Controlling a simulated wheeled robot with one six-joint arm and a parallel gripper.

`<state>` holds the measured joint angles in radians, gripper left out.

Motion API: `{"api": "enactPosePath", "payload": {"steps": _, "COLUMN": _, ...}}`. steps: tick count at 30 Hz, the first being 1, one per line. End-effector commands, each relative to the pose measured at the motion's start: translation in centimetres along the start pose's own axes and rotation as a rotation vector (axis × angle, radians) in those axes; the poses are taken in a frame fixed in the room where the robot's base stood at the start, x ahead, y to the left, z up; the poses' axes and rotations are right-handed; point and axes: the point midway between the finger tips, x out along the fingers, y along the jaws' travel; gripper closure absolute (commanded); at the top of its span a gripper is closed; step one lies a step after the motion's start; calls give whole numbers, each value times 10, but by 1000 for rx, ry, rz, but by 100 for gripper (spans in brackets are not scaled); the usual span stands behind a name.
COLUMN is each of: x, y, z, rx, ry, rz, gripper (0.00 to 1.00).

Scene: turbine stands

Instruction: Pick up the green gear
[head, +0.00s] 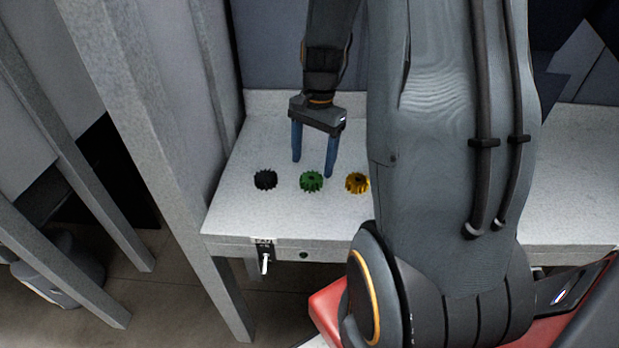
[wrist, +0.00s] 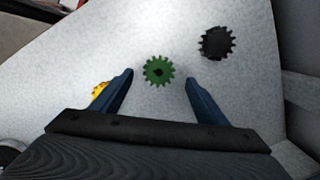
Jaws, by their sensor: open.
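The green gear (head: 311,181) lies flat on the pale grey table (head: 240,209), between a black gear and a yellow gear. My gripper (head: 312,169) is open and empty, with its two blue fingers pointing down above the table near the green gear. In the wrist view the green gear (wrist: 159,71) shows whole, a little beyond the tips and between the lines of the two fingers of my gripper (wrist: 160,78). How high the fingertips are above the table is hard to tell.
The black gear (head: 265,180) lies to the left of the green gear. The yellow gear (head: 356,183) lies to the right, partly hidden by my arm in the head view and by a finger in the wrist view. Grey posts (head: 130,110) stand left of the table.

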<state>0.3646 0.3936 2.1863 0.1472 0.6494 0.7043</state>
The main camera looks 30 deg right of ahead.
Motion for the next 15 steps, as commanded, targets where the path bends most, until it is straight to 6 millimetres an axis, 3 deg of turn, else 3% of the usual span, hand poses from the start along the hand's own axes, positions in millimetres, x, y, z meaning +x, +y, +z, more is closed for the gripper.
{"api": "enactPosePath", "payload": {"steps": 9, "x": 36, "y": 2, "z": 0, "rx": -4, "ry": -3, "rz": 3, "gripper": 32}}
{"api": "enactPosePath", "payload": {"steps": 15, "x": 48, "y": 1, "z": 0, "rx": -5, "ry": 0, "rz": 2, "gripper": 32}}
